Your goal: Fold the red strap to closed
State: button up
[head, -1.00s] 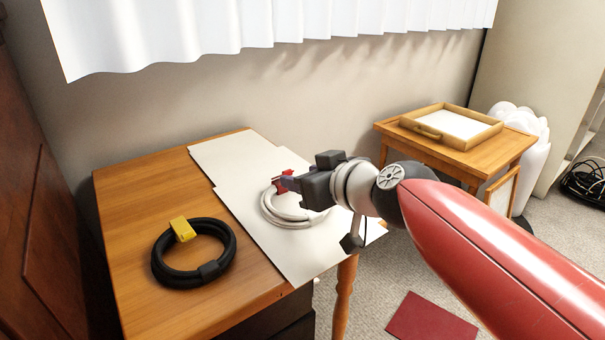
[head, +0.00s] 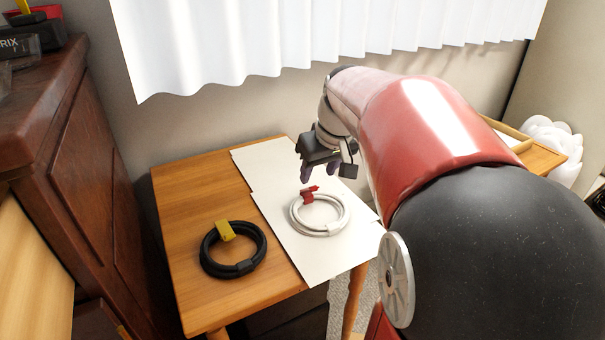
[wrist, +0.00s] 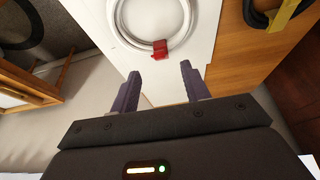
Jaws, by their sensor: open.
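The red strap (head: 308,194) sits on the far side of a coiled white cable (head: 336,228) lying on a white sheet on the table. In the head view one end of the strap sticks up and out from the coil. In the wrist view the red strap (wrist: 160,49) lies at the coil's near edge, ahead of the fingertips. My gripper (wrist: 158,72) is open and empty, its two purple fingers apart. In the head view my gripper (head: 320,172) hangs above the sheet, just beyond the strap, and does not appear to touch it.
A black coiled cable (head: 262,250) with a yellow strap (head: 226,230) lies on the wooden table (head: 190,190) to the left. White boards (head: 275,180) cover the table's right part. A dark wooden cabinet (head: 90,170) stands at left. A curtain hangs behind.

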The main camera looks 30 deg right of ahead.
send_over(309, 200)
jog(key=s, duration=0.2)
notch_tip(309, 200, down, 6)
jog(key=shift+w+r, duration=0.1)
jog(key=shift+w, duration=0.05)
jog(key=shift+c, duration=0.3)
jog(key=c, duration=0.9)
jog(key=f+t+b, duration=0.1)
jog(key=b, duration=0.5)
jog(key=shift+s+f+t+b, duration=0.3)
jog(key=shift+s+f+t, duration=0.05)
jog(key=shift+t, duration=0.05)
jog(key=t+b, duration=0.1)
jog(key=b, duration=0.1)
jog(key=f+t+b, duration=0.1)
jog(key=b, duration=0.2)
jog(key=shift+s+b, duration=0.3)
jog(key=shift+s+t+b, duration=0.2)
jog(key=shift+t+b, duration=0.4)
jog(key=shift+t, duration=0.4)
jog(key=shift+f+t, duration=0.35)
jog(key=shift+t, duration=0.45)
